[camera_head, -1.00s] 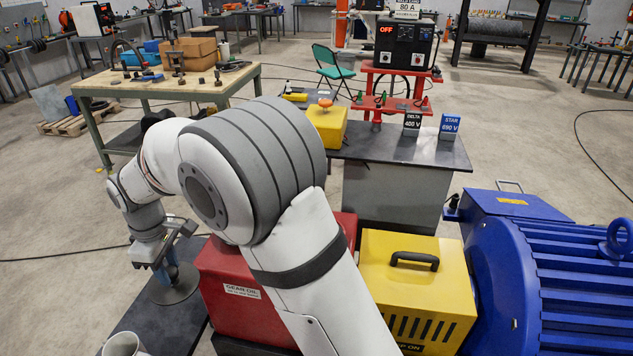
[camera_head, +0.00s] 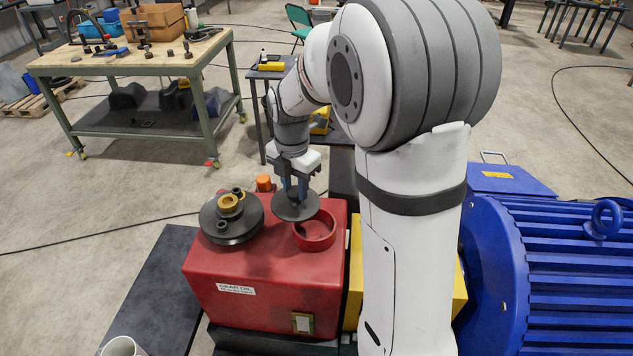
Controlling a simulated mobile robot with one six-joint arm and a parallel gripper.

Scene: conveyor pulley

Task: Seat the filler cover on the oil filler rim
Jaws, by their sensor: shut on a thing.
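The oil filler rim (camera_head: 316,237) is a red open ring standing on top of the red gear oil box (camera_head: 262,275), near its right side. The filler cover (camera_head: 296,207) is a grey round disc with a raised grip in the middle. My gripper (camera_head: 297,186) is shut on that grip and holds the cover roughly level. The cover is just behind and left of the rim's opening and overlaps its back edge in the picture. I cannot tell whether the two touch. The rim's front part and inside remain visible.
A grey pulley-like disc with a brass hub (camera_head: 231,215) sits on the box's left part. An orange cap (camera_head: 264,183) is behind it. The yellow housing (camera_head: 353,275) and blue motor (camera_head: 545,265) stand to the right. A white cup (camera_head: 122,346) is at the lower left.

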